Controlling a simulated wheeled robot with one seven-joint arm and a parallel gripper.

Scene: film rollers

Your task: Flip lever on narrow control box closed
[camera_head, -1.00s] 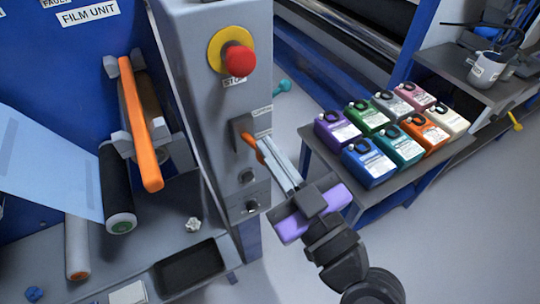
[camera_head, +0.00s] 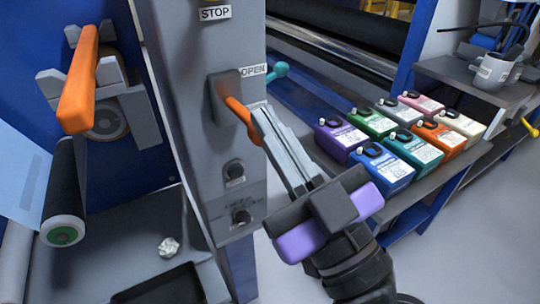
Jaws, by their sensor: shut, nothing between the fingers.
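The narrow control box (camera_head: 172,58) is a tall grey column in the middle left. Its lever (camera_head: 238,114) has an orange handle that comes out of a grey housing (camera_head: 222,93) and slopes down to the right. A label reading OPEN (camera_head: 253,70) is above and to the right of it. My gripper (camera_head: 262,112) is shut, with long grey fingers and a purple-sided body.
Two knobs (camera_head: 234,171) are below the lever. A larger orange handle (camera_head: 80,85) and a black roller (camera_head: 65,195) are on the left. Coloured bottles (camera_head: 391,172) stand on a bench at right. A crumpled white piece (camera_head: 169,246) lies on the lower left shelf.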

